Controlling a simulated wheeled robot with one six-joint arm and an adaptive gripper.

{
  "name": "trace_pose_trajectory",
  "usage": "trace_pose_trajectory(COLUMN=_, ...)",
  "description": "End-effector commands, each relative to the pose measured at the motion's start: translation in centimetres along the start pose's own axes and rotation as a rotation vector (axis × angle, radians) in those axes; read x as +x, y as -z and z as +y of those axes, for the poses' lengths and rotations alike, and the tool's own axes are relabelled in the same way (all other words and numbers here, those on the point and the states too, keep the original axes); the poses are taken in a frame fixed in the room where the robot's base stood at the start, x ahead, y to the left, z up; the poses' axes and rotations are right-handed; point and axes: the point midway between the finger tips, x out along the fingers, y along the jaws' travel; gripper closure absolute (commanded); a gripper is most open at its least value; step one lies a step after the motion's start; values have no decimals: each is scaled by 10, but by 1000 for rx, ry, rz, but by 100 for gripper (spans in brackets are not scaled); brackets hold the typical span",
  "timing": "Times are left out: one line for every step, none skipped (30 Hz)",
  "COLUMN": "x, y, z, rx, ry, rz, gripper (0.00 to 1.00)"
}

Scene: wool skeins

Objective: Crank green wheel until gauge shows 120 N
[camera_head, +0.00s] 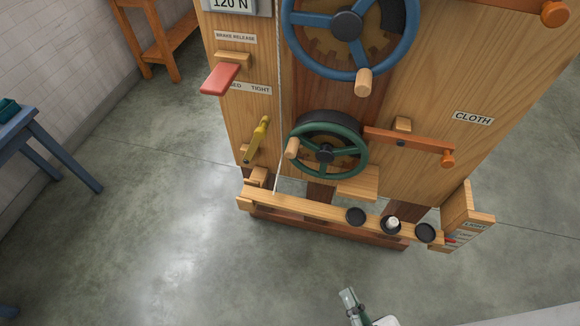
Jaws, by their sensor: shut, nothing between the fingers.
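The green wheel (361,163) is mounted low on the front of the wooden machine. Its wooden crank knob (292,148) sits at the wheel's left side. The gauge (230,5) is at the top left of the machine, cut by the picture's top edge, and reads 120 N. My gripper (347,293) is shut and empty at the bottom of the picture, over the floor, in front of the machine and apart from the green wheel.
A blue wheel (362,70) with a wooden knob is above. A red brake release lever (219,79), a yellow lever (257,140) and an orange-tipped wooden arm (410,146) project nearby. A ledge (320,212) holds black cups. Open floor lies in front and left.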

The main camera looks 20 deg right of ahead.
Motion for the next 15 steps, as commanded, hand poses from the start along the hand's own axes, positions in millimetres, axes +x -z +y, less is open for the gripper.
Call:
trace_pose_trajectory(x=14, y=-8, z=5, rx=87, ry=28, rz=34, gripper=100)
trace_pose_trajectory(x=21, y=-11, z=8, rx=144, ry=45, rz=55, gripper=100)
trace_pose_trajectory(x=30, y=-16, z=12, rx=220, ry=68, rz=80, gripper=100)
trace_pose_trajectory(x=37, y=-19, z=14, rx=277, ry=85, rz=99, gripper=100)
trace_pose_trajectory(x=44, y=-22, z=17, rx=333, ry=103, rz=118, gripper=100)
trace_pose_trajectory(x=54, y=-26, z=20, rx=408, ry=129, rz=140, gripper=100)
trace_pose_trajectory(x=61, y=-29, z=22, rx=466, ry=148, rz=157, gripper=100)
trace_pose_trajectory(x=69, y=-32, z=24, rx=521, ry=168, rz=173, gripper=100)
trace_pose_trajectory(x=79, y=-35, z=27, rx=596, ry=196, rz=194, gripper=100)
trace_pose_trajectory(x=86, y=-38, z=29, rx=652, ry=218, rz=209, gripper=100)
trace_pose_trajectory(x=94, y=-40, z=30, rx=707, ry=240, rz=222, gripper=100)
trace_pose_trajectory(x=105, y=-43, z=32, rx=782, ry=271, rz=241, gripper=100)
trace_pose_trajectory(x=112, y=-45, z=33, rx=836, ry=295, rz=254, gripper=100)
trace_pose_trajectory(x=120, y=-47, z=34, rx=892, ry=319, rz=266, gripper=100)
trace_pose_trajectory(x=131, y=-50, z=35, rx=964, ry=353, rz=281, gripper=100)
